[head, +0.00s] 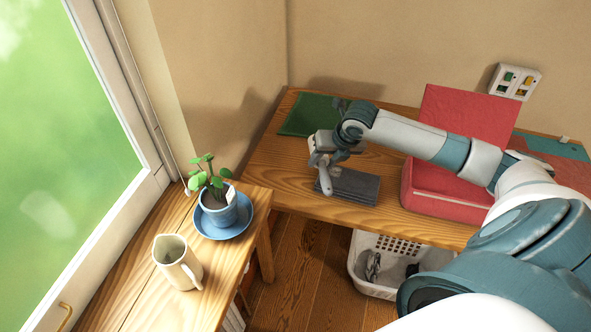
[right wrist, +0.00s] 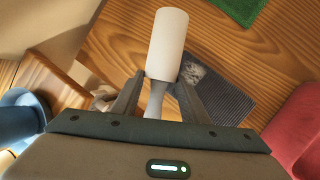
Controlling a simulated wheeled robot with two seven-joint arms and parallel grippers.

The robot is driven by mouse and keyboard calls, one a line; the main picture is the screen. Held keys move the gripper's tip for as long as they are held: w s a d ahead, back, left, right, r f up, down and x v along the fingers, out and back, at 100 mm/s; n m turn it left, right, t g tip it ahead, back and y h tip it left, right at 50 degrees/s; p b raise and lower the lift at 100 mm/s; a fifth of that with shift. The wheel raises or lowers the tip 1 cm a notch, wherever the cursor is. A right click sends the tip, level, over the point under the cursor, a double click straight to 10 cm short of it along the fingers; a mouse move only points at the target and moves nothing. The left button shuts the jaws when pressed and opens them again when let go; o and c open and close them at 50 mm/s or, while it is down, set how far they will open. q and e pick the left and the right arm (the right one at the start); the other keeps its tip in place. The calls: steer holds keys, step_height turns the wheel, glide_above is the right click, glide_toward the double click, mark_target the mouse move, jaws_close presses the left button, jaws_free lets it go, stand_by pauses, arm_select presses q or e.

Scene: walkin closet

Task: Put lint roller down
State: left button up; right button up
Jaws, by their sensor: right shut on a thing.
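The lint roller shows in the right wrist view as a white cylinder (right wrist: 168,45) on a grey handle. My right gripper (right wrist: 158,98) is shut on the handle, with one finger on each side. In the head view, my right gripper (head: 322,163) is over the wooden desk (head: 270,165), at the left edge of a folded grey cloth (head: 352,186). The lint roller (head: 325,182) hangs below the fingers there, beside the cloth. I cannot tell whether it touches the desk. My left gripper is not in view.
A green cloth (head: 305,114) lies at the back left of the desk. An open red box (head: 440,190) stands right of the grey cloth. A white basket (head: 359,265) is below. A potted plant (head: 218,206) and a cream pitcher (head: 177,262) stand on the left bench. Bare desk shows left of the gripper.

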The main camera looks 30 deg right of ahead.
steer(key=w+a+f+p, duration=0.1)
steer(key=w, duration=0.1)
steer(key=w+a+f+p, duration=0.1)
steer(key=w+a+f, duration=0.1)
steer(key=w, duration=0.1)
steer(key=w+a+f+p, duration=0.1)
steer(key=w+f, duration=0.1)
steer(key=shift+w+a+f, duration=0.15)
steer(key=shift+w+a, duration=0.2)
steer(key=shift+f, duration=0.1)
step_height(320, 180, down, 3)
steer(key=shift+r+p, duration=0.2)
steer(key=shift+p, duration=0.75)
steer(key=shift+f, duration=0.6)
steer(key=shift+f, duration=0.2)
steer(key=o, duration=1)
steer(key=shift+o, duration=0.2)
